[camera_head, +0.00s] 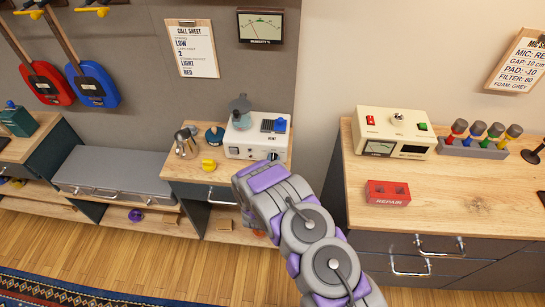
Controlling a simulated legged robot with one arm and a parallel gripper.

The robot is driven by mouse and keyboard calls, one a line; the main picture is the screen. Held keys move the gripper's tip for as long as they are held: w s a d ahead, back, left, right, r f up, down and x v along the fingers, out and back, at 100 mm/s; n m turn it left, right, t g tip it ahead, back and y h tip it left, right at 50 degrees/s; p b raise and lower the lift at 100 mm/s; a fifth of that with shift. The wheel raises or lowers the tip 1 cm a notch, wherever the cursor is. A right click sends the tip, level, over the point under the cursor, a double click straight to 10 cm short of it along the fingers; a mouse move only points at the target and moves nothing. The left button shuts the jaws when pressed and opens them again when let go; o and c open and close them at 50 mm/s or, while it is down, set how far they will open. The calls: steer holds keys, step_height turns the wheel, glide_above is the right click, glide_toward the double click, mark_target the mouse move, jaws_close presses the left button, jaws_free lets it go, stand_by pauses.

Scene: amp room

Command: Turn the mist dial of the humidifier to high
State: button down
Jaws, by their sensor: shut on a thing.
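A white box-shaped unit (248,138), which I take for the humidifier, stands on a small wooden-topped cabinet (215,172), left of centre. The grey and purple end of my arm, with my gripper (262,176), reaches up to this front, right at the dial. It is shut at the dial; the fingertips and their contact are hidden by my arm.
A metal jug (187,142), a dark blue round item (214,136) and a yellow piece (209,165) lie left of the unit. At right, a larger cabinet (460,205) holds a cream meter box (392,134) and a red REPAIR box (388,192). A humidity gauge (260,27) hangs above.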

steer(key=shift+s+r+m+p, duration=0.1)
steer(key=shift+m+p, duration=0.65)
steer(key=shift+m, duration=0.15)
steer(key=m+p, duration=0.4)
steer(key=m, duration=0.1)
steer(key=shift+p, duration=0.4)
steer(key=m+p, duration=0.4)
steer(key=p, duration=0.1)
steer(key=shift+d+y, duration=0.1)
steer(key=shift+y, duration=0.2)
steer(key=shift+f+m, duration=0.2)
steer(key=shift+m, duration=0.1)
steer(key=shift+f, duration=0.15)
steer(key=c, duration=0.9)
jaws_free()
steer(key=s+p, duration=0.3)
steer(key=s, duration=1.4)
steer(key=shift+r, duration=0.3)
